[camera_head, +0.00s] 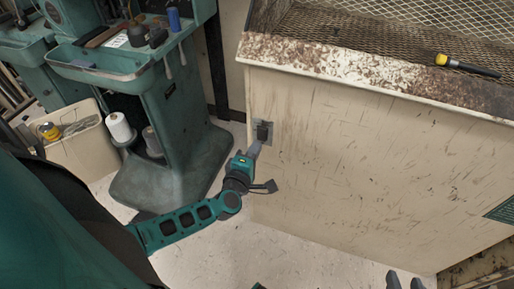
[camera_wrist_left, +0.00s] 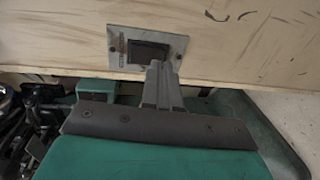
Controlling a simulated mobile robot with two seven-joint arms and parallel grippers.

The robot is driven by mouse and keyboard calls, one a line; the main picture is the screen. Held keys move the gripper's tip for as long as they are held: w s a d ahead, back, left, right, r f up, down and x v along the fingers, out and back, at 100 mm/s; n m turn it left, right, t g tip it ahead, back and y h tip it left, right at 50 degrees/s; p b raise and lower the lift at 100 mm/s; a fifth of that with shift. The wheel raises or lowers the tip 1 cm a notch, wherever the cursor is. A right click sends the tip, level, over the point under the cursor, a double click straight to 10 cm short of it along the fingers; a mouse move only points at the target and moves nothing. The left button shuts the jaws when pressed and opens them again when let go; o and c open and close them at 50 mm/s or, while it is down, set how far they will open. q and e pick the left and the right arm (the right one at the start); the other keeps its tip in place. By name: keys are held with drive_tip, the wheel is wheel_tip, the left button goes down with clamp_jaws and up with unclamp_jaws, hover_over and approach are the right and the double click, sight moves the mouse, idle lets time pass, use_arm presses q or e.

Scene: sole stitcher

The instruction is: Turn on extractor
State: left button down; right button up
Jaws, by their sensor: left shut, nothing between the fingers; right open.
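The extractor switch (camera_head: 264,131) is a dark rocker on a grey metal plate. It is set in the scratched cream side panel of the extractor cabinet (camera_head: 340,160). In the left wrist view the switch (camera_wrist_left: 148,52) shows near the top centre. My left gripper (camera_head: 254,149) is shut and empty, its tips just below the switch. In the left wrist view its fingertips (camera_wrist_left: 160,68) overlap the lower right edge of the plate. I cannot tell whether they touch it. My right gripper (camera_head: 404,280) is open at the bottom edge of the head view, away from the switch.
A green stitching machine (camera_head: 170,130) stands left of the cabinet, with thread spools (camera_head: 119,127) beside its column. A beige bin (camera_head: 83,155) stands at the left. The floor (camera_head: 300,250) in front is clear.

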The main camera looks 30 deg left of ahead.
use_arm(q)
drive_tip(key=shift+x, duration=0.95)
drive_tip(key=shift+w, duration=0.25)
drive_tip(key=shift+f, duration=0.1)
